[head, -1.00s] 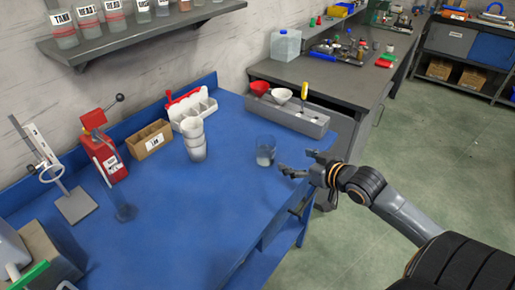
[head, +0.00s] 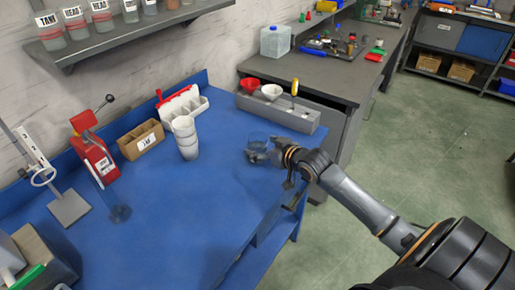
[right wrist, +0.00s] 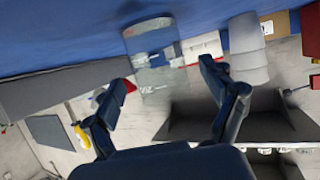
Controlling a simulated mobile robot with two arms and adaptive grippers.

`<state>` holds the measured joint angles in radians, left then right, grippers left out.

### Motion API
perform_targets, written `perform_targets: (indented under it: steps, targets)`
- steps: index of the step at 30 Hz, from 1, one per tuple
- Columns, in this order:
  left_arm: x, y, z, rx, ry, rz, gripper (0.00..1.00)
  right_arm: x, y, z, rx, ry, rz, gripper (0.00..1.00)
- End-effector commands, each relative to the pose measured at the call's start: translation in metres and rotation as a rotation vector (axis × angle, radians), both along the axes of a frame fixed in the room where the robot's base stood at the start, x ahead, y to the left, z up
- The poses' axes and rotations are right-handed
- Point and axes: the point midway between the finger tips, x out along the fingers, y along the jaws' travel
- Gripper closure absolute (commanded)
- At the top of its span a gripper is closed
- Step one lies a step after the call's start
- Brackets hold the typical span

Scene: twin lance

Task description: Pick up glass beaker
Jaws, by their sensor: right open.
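The clear glass beaker (head: 256,138) stands upright on the blue bench, toward its right edge. My right gripper (head: 259,156) is at the beaker's near right side, and its fingers cover the lower part of the beaker in the head view. In the right wrist view, which is upside down, the open fingers (right wrist: 168,75) point at the beaker (right wrist: 149,42), which shows ahead between the tips. I cannot tell whether the fingers touch the glass. My left gripper is not in view.
Stacked white cups (head: 186,139) stand left of the beaker. A grey holder (head: 285,116) with funnels is behind it. A cardboard box (head: 141,138), a white caddy (head: 183,105) and a red device (head: 94,157) line the wall.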

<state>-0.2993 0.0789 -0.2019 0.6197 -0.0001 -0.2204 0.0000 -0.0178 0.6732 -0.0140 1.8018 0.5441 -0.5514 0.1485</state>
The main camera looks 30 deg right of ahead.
Motion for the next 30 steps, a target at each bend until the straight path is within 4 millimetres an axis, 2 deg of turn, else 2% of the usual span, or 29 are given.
perform_targets:
  steps: [3, 6, 14, 21, 24, 30]
  targets:
    - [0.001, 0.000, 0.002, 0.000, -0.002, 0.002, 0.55, 0.015, 0.002, -0.005, 0.001, 0.000, -0.002, 0.16]
    - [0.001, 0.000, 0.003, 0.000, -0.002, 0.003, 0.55, 0.022, 0.003, -0.008, 0.000, 0.000, 0.000, 0.16]
    - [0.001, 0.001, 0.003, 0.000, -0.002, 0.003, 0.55, 0.023, 0.003, -0.010, -0.001, 0.000, 0.000, 0.16]
    - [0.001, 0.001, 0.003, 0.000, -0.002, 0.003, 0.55, 0.023, 0.003, -0.010, -0.001, 0.000, 0.000, 0.65]
    - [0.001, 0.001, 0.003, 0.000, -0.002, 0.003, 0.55, 0.023, 0.003, -0.009, -0.001, -0.002, 0.000, 0.82]
    - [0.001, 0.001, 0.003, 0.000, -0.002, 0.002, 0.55, 0.023, 0.002, -0.009, -0.001, -0.001, 0.000, 0.82]
